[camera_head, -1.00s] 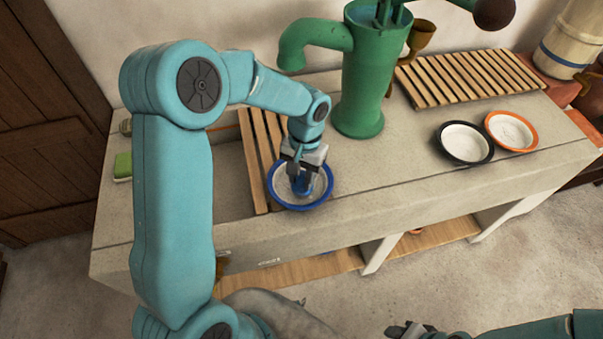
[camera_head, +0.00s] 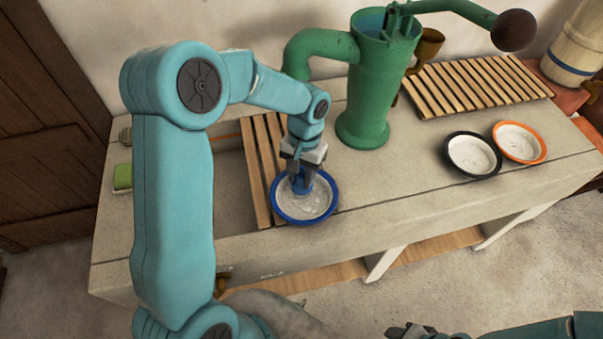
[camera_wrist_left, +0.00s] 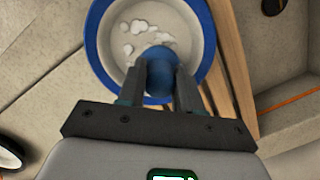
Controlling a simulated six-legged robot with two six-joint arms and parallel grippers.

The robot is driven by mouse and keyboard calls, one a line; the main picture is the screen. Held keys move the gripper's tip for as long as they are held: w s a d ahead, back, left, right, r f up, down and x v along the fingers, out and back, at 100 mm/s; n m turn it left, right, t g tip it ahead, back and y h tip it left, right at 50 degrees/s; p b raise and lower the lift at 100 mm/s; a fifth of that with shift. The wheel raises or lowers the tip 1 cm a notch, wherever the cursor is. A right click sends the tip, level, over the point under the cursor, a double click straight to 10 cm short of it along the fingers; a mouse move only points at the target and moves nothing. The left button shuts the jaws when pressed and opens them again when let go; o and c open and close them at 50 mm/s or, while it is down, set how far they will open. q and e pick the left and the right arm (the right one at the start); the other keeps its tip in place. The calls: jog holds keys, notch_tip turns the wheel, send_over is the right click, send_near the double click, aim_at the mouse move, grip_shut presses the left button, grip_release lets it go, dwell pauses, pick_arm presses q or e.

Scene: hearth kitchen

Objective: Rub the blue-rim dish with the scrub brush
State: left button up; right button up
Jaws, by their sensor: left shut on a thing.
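The blue-rim dish (camera_head: 306,207) lies at the right edge of the wooden slats over the basin, with whitish patches on its inside. My left gripper (camera_head: 301,183) is over the dish, pointing down, shut on a blue thing that looks like the scrub brush (camera_wrist_left: 158,72). In the left wrist view the brush's rounded blue top shows between the fingers (camera_wrist_left: 160,88), and the dish (camera_wrist_left: 209,40) lies beneath with white foam-like blobs. The brush's lower end is hidden, so I cannot tell whether it touches the dish. Only a dark part of my right gripper (camera_head: 410,331) shows at the bottom edge.
A green hand pump (camera_head: 372,85) stands behind the dish, its spout reaching left. A black-rim dish (camera_head: 472,154) and an orange-rim dish (camera_head: 520,143) lie at the right, before a slatted rack (camera_head: 470,83). A green sponge (camera_head: 123,177) is at the far left.

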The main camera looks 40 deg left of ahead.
pick_arm(q)
jog(key=r, duration=0.1)
jog(key=r+p, duration=0.1)
jog(key=r, duration=0.1)
jog(key=shift+s+d, duration=0.15)
jog(key=shift+s, duration=0.05)
jog(key=shift+w+r+p, duration=0.15)
jog(key=shift+r+p, duration=0.5)
jog(key=shift+r, duration=0.05)
notch_tip(320, 180, up, 2)
jog(key=shift+r+p, duration=0.2)
jog(key=shift+p, duration=0.55)
jog(key=shift+r, duration=0.3)
jog(key=shift+r+p, duration=0.1)
jog(key=shift+p, duration=0.2)
